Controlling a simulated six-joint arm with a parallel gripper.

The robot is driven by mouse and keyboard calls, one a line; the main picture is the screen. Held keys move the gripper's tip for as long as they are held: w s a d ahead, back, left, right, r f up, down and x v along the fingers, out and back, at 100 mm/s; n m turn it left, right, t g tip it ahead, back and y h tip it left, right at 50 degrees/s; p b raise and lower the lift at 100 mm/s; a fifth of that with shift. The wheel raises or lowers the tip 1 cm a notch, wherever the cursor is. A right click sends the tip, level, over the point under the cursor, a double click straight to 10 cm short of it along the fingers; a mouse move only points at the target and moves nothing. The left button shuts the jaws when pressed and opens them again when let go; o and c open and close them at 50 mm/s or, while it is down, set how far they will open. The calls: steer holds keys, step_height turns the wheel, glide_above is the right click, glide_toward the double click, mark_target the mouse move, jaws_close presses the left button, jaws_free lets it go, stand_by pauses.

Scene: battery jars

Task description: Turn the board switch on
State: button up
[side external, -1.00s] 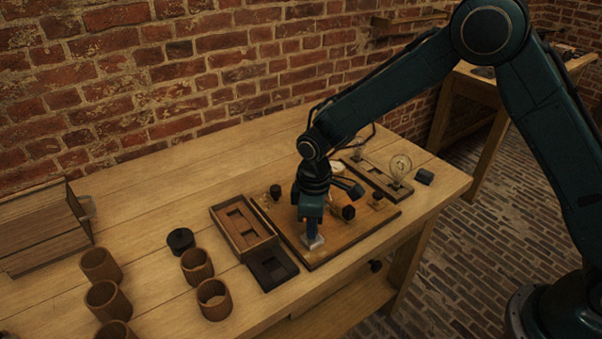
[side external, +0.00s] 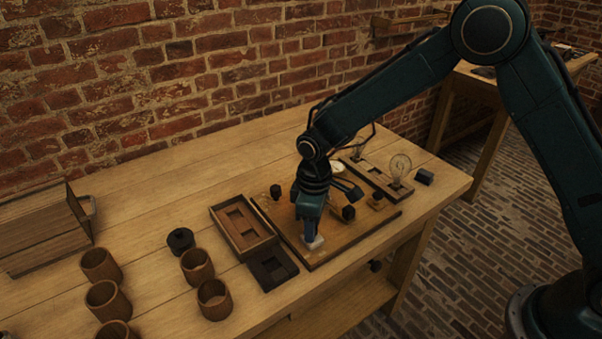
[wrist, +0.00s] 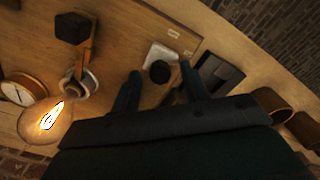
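The wooden circuit board (side external: 371,226) lies on the bench. Near its front corner is the switch, a pale base (side external: 316,242) with a round black knob, seen in the wrist view (wrist: 159,71). My gripper (side external: 312,236) points down over this base. In the wrist view its two fingers (wrist: 160,72) stand apart on either side of the knob, with visible gaps. The side view hides the knob behind my gripper. In the wrist view a glass bulb (wrist: 45,120) has a brightly glowing filament. A round white-faced dial (wrist: 22,89) sits beside it.
A black block (wrist: 72,27) stands on the board near my gripper. A wooden tray (side external: 236,245) and a dark tray (side external: 270,283) adjoin the board on the left. Several brown jars (side external: 196,266) stand farther left. A rack (side external: 364,176) with a clear bulb (side external: 400,167) is behind.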

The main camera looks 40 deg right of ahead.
step_height(320, 180, up, 14)
stand_by(0.9)
steer(key=s+d+r+m+t, duration=0.3)
steer(key=s+d+r+m, duration=0.1)
steer(key=s+d+r, duration=0.75)
steer(key=s+d+m+t, duration=0.1)
steer(key=s+d+m, duration=0.1)
steer(key=s, duration=0.6)
steer(key=s+d+m+t, duration=0.1)
steer(key=s+d+m, duration=0.1)
steer(key=s, duration=0.5)
steer(key=shift+s+d+t, duration=0.3)
steer(key=shift+s+d, duration=0.05)
steer(key=shift+d, duration=0.15)
